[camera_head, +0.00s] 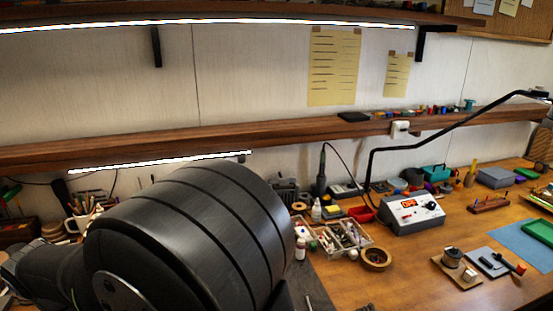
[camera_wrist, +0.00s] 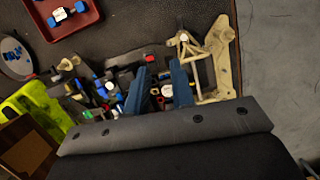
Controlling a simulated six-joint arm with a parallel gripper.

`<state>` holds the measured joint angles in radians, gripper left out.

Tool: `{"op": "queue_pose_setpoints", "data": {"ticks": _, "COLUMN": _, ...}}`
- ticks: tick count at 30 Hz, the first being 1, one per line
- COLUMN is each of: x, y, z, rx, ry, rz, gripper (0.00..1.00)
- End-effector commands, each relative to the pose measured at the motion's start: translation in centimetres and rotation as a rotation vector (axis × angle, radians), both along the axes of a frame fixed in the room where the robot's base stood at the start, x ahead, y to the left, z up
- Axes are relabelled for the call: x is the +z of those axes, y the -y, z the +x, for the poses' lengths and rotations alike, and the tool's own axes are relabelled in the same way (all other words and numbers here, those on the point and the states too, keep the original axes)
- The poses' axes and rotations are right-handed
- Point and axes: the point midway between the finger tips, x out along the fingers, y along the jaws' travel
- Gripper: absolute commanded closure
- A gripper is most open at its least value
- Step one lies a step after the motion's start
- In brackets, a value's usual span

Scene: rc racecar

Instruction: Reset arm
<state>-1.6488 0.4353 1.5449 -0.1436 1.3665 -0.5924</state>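My gripper (camera_wrist: 162,78) shows in the wrist view as two blue fingers with a clear gap between them. It is open, and I see nothing gripped. Below and around the fingers are small car parts: a beige frame-like part (camera_wrist: 222,55) to the right, and a cluster of small dark, red and blue parts (camera_wrist: 105,88) to the left. A small round white-topped part (camera_wrist: 167,90) shows between the fingers; its height relative to them is unclear. In the head view my dark arm fills the lower left, and my gripper is hidden.
The wrist view shows a red tray (camera_wrist: 88,22) with a blue-ended part, a round grey dish (camera_wrist: 14,58) and a yellow-green item (camera_wrist: 35,105). The head view shows a wooden bench (camera_head: 400,290) with a soldering station (camera_head: 412,214), a parts organizer (camera_head: 340,237) and a shelf (camera_head: 230,134) behind.

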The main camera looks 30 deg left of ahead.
Motion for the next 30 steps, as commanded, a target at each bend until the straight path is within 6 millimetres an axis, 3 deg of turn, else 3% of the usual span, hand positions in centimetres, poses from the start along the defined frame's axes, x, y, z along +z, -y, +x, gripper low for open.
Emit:
{"op": "queue_pose_setpoints", "data": {"ticks": 6, "x": -0.1, "y": -0.1, "z": -1.9, "rx": 0.074, "ry": 0.002, "rz": -0.002, "gripper": 0.78}}
{"op": "queue_pose_setpoints", "data": {"ticks": 17, "x": -0.2, "y": -0.2, "z": -2.2, "rx": 0.088, "ry": 0.001, "rz": -0.002, "gripper": 0.78}}
{"op": "queue_pose_setpoints", "data": {"ticks": 27, "x": -0.1, "y": -0.2, "z": -2.0, "rx": 0.086, "ry": -0.001, "rz": -0.001, "gripper": 0.11}}
{"op": "queue_pose_setpoints", "data": {"ticks": 29, "x": 0.1, "y": -0.3, "z": -1.5, "rx": 0.084, "ry": -0.006, "rz": 0.002, "gripper": 0.0}}
{"op": "queue_pose_setpoints", "data": {"ticks": 30, "x": 0.3, "y": -0.4, "z": -0.8, "rx": 0.08, "ry": -0.013, "rz": 0.005, "gripper": 0.0}}
